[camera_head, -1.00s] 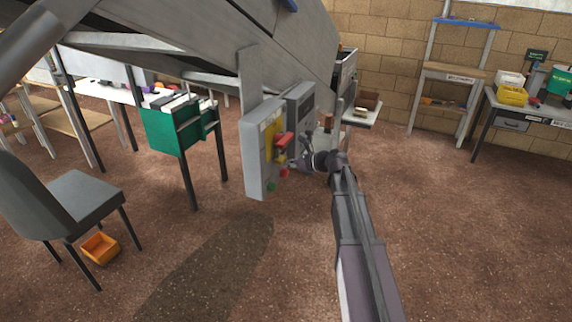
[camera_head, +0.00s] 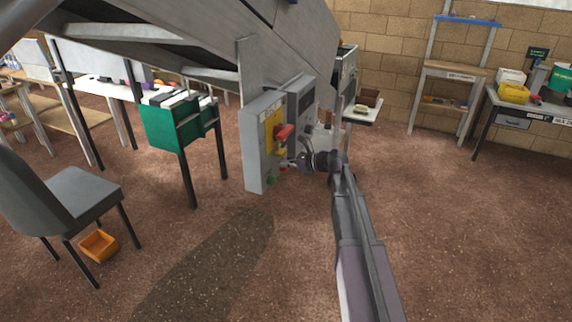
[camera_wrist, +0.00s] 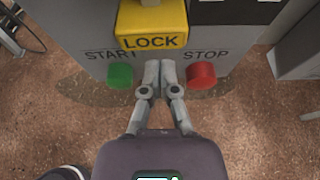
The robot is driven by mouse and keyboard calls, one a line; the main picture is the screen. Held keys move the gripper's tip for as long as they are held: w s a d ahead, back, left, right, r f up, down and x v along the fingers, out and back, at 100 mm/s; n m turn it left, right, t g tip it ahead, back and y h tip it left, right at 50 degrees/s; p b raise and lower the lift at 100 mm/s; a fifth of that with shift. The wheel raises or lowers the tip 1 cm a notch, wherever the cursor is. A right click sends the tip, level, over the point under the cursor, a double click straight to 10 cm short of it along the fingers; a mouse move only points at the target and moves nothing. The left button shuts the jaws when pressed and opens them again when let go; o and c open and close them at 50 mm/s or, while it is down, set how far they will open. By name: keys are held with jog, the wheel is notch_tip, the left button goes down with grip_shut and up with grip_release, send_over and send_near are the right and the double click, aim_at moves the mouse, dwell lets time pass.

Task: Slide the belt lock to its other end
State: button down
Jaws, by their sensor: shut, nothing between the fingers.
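The control panel (camera_head: 254,160) is a grey box under the machine. In the wrist view a yellow block marked LOCK (camera_wrist: 152,40) sits on it, with a grey piece (camera_wrist: 149,3) above, cut off by the top edge. A green START button (camera_wrist: 120,76) and a red STOP button (camera_wrist: 201,76) are below it. My gripper (camera_wrist: 160,64) is shut and empty, with its fingertips between the two buttons, just below the yellow block. I cannot tell whether the tips touch the panel.
A green box on legs (camera_head: 170,128) stands left of the panel. A chair (camera_head: 78,195) and an orange bin (camera_head: 98,246) are at the left. A small side table (camera_head: 362,112) stands behind my arm.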

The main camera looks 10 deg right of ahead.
jog(key=shift+f+b, duration=0.45)
jog(key=shift+f, duration=0.3)
jog(key=p+v, duration=0.3)
jog(key=v, duration=0.7)
jog(key=shift+r+p, duration=0.15)
jog(key=shift+p, duration=0.2)
jog(key=s+a+f+n+g+h+p, duration=0.3)
jog(key=s+a+f+n+g+h, duration=0.15)
jog(key=s+a+n, duration=0.55)
jog(key=s+d+f+n+g+h+p, duration=0.1)
jog(key=s+d+n+g+h+p, duration=0.1)
jog(key=s+n+h, duration=0.5)
jog(key=shift+s+d+f+n+g+p, duration=0.2)
jog(key=shift+s+n+g+p, duration=0.6)
jog(key=shift+s+n, duration=2.95)
jog(key=shift+w+n, duration=0.35)
jog(key=shift+w, duration=0.05)
